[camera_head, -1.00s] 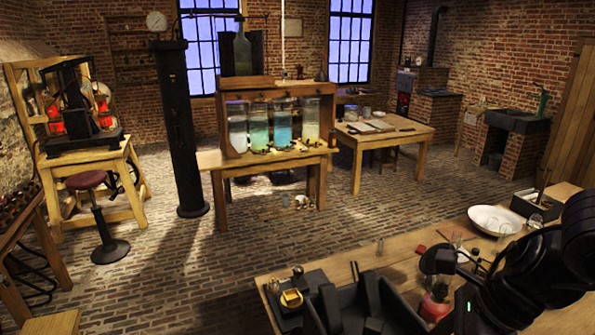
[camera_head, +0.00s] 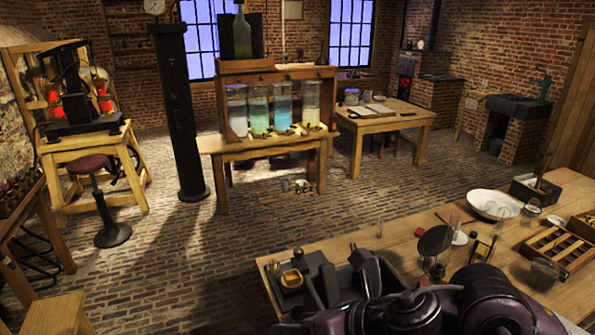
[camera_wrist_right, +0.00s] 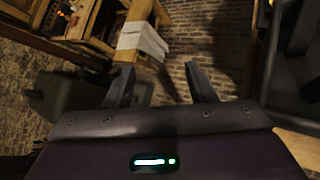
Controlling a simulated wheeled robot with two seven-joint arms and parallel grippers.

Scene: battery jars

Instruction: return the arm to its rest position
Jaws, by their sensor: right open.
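My right arm (camera_head: 470,305) lies across the bottom of the head view, low in front of the near wooden workbench. My left gripper is not in view.
The near workbench (camera_head: 400,245) holds a magnifier-like disc (camera_head: 435,241), a white bowl (camera_head: 494,205), a sectioned wooden tray (camera_head: 556,248) and a yellow piece (camera_head: 291,278). Glass jars (camera_head: 259,109) stand on a farther table. Brick floor between is open.

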